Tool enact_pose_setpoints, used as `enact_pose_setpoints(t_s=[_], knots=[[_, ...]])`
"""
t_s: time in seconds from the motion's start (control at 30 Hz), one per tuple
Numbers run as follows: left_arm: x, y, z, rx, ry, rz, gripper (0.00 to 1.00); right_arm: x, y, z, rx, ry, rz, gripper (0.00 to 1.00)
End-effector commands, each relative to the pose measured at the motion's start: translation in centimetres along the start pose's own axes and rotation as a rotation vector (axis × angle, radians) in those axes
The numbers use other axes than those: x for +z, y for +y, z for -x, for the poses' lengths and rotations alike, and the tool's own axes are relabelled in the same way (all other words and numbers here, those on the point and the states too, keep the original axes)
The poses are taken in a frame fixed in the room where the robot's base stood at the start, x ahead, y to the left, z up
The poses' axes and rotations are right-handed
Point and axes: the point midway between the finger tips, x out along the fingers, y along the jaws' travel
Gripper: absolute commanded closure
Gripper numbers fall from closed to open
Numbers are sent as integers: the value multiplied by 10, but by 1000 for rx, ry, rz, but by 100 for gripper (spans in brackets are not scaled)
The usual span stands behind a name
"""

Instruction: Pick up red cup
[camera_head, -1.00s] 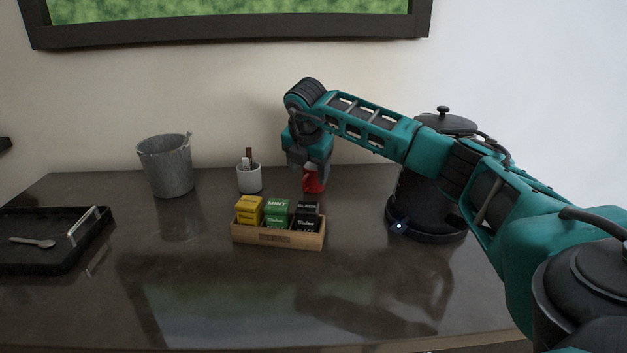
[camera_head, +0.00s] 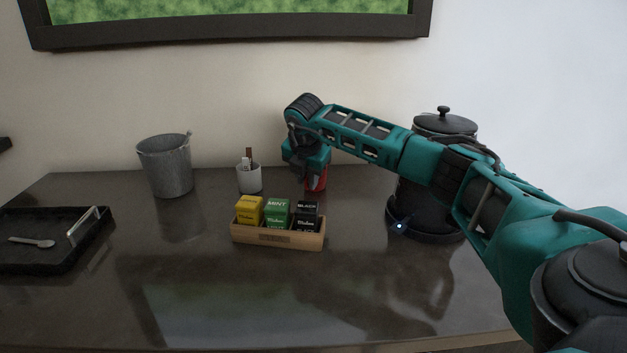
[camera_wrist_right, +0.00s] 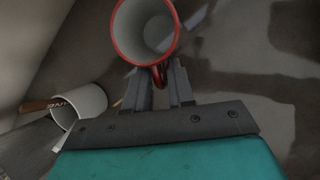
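The red cup (camera_head: 317,183) stands on the dark counter towards the back, partly hidden behind my right gripper (camera_head: 304,172) in the head view. In the right wrist view the cup (camera_wrist_right: 122,38) shows its red rim and pale inside at the top. Its handle points down at my right gripper (camera_wrist_right: 160,88). The two fingers are apart, one on each side of the handle, and look open. Whether either finger touches the handle I cannot tell. My left gripper is in no view.
A wooden box (camera_head: 278,240) of tea packets stands in front of the cup. A white holder (camera_head: 249,180) with sticks and a grey bucket (camera_head: 167,167) stand left. A black kettle (camera_head: 445,125) stands right, behind my arm. A black tray (camera_head: 30,262) lies far left.

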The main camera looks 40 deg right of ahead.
Motion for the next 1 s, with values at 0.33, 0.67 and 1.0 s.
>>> enact_pose_setpoints(t_s=[0.33, 0.67, 1.0], knots=[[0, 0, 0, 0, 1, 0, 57, 0, 0, 0, -1, 0, 0, 100], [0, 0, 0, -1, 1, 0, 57, 0, 0, 0, -1, 0, 0, 100], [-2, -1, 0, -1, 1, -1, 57, 6, 4, 14, 1, 0, 0, 100]])
